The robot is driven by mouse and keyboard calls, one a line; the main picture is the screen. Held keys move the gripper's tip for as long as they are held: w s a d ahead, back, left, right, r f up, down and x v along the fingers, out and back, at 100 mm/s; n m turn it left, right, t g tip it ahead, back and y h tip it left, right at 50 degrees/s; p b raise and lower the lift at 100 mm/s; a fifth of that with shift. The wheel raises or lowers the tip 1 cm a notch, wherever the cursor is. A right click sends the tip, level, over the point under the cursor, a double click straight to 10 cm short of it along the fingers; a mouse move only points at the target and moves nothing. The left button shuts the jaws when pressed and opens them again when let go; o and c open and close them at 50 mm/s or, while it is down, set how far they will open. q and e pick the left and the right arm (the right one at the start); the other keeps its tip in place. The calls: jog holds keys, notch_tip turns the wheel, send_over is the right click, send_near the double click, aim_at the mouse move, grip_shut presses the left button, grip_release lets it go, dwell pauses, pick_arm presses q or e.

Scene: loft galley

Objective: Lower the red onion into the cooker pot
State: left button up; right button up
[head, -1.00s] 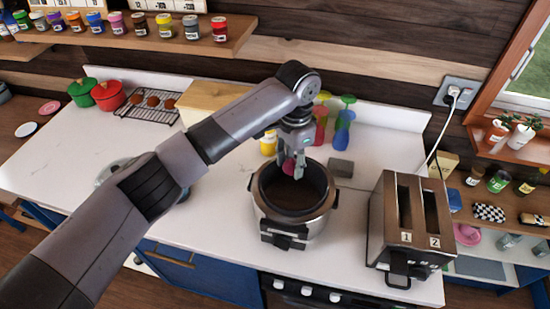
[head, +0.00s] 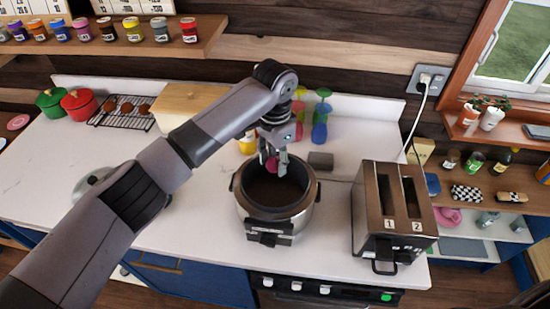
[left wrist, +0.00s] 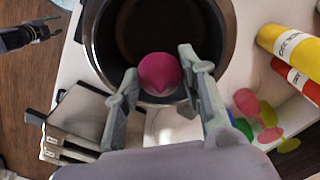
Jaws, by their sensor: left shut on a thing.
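The red onion (head: 271,165) is held between the fingertips of my left gripper (head: 274,163), which is shut on it. In the left wrist view the onion (left wrist: 160,72) is a smooth magenta bulb between the two grey fingers. The cooker pot (head: 276,217) is a round silver pot with a dark, empty-looking inside. The gripper and onion are over the rear part of its opening; how far they are above or below the rim is unclear. My right gripper (left wrist: 40,30) shows small and dark in the left wrist view, away from the pot; its opening is unclear.
A steel toaster (head: 390,225) stands right of the pot. A grey block (head: 320,161), a yellow bottle (head: 248,144) and coloured utensils (head: 320,125) stand behind it. Red (head: 80,104) and green pots and a rack (head: 122,112) are far left. Counter left of the pot is mostly clear.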

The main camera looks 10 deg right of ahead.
pick_arm(q)
jog(key=b, duration=0.3)
send_over(275, 199)
jog(key=shift+w+f, duration=0.1)
jog(key=shift+f, duration=4.5)
jog(key=shift+f+b, duration=1.3)
jog(key=shift+f, duration=1.2)
jog(key=o, duration=1.2)
notch_tip(275, 199, up, 12)
